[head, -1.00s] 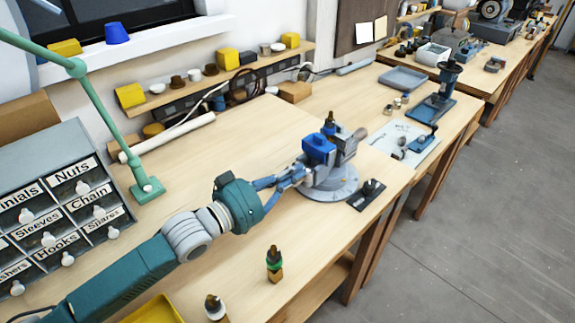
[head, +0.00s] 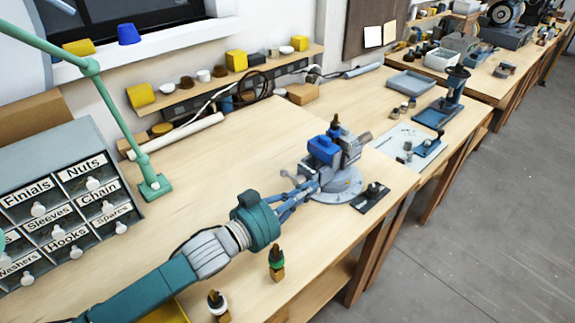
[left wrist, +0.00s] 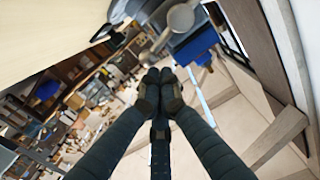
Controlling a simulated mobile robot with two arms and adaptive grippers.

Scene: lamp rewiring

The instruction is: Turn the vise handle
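The vise (head: 340,188) stands on the workbench, a grey body on a round base with blue parts (head: 323,150) on top. A dark-tipped fitting stands upright at its top. The vise handle (head: 288,176) is a thin grey bar with a knob at its left side. My left gripper (head: 312,186) reaches in at the handle's lower right, close to the vise. In the left wrist view its fingertips (left wrist: 160,78) meet with nothing visible between them. Grey and blue vise parts (left wrist: 181,18) show beyond them. Contact with the handle is unclear. My right gripper is not in view.
A black plate with a small fixture (head: 373,194) lies right of the vise. Two small bottle-like pieces (head: 276,262) stand near the front edge. A green lamp arm (head: 153,187) and a labelled drawer cabinet (head: 65,205) are at left.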

